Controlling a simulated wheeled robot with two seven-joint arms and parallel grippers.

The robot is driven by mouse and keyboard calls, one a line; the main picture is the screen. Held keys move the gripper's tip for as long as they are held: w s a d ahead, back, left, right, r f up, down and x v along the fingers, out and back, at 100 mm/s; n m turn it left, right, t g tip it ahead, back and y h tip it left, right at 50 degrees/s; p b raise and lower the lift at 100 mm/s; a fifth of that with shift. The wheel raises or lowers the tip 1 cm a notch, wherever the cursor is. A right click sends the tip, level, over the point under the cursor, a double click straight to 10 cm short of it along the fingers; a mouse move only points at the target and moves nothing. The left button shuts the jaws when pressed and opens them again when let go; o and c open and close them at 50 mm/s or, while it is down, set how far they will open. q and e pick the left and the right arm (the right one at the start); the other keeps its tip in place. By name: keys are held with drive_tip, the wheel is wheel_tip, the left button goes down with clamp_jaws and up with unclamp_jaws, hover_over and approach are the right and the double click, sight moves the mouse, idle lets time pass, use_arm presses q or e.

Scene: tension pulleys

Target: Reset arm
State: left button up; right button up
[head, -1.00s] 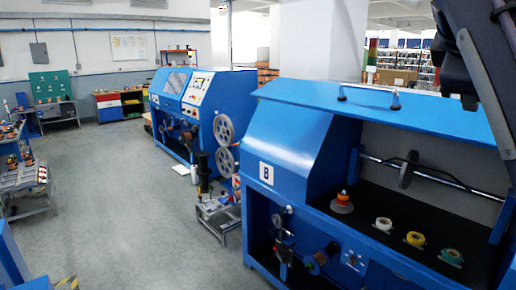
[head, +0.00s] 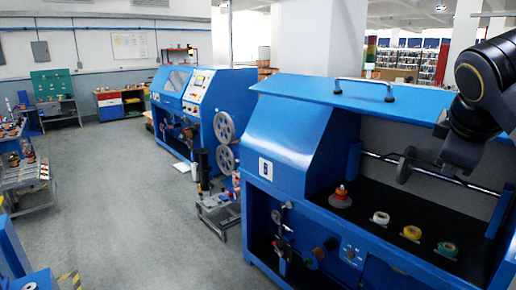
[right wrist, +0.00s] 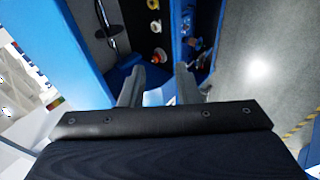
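My right arm (head: 482,88) shows at the upper right of the head view, in front of the blue machine marked B (head: 290,135); its gripper cannot be made out there. In the right wrist view my right gripper (right wrist: 160,75) has its two fingers apart with nothing held between them. Beyond the fingers lie the machine's dark shelf and blue panels. On the shelf in the head view stand an orange-topped spool (head: 341,198), a white spool (head: 381,218), a yellow spool (head: 412,233) and a green spool (head: 447,249). My left gripper is in no view.
A second blue machine (head: 190,105) stands further back, with grey reels (head: 225,127) beside it. A cart (head: 28,175) stands at the left. The grey floor (head: 125,190) between them is clear. A metal rod (head: 430,172) crosses the near machine above its shelf.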

drive_tip(key=s+a+f+m+y+b, duration=0.1)
drive_tip(key=s+a+f+m+y, duration=0.2)
drive_tip(key=f, duration=0.9)
drive_tip(key=s+a+f+m+g+y+b, duration=0.1)
drive_tip(key=s+a+f+m+y, duration=0.2)
drive_tip(key=s+a+f, duration=0.3)
drive_tip(key=s+a+f+m+y+b, duration=0.1)
drive_tip(key=s+a+f+m, duration=0.3)
drive_tip(key=s+f, duration=0.5)
wheel_tip(320, 180, down, 10)
drive_tip(key=shift+s+a+f+g+y, duration=0.1)
drive_tip(key=shift+s+a+g+y, duration=0.3)
drive_tip(key=shift+y, duration=0.5)
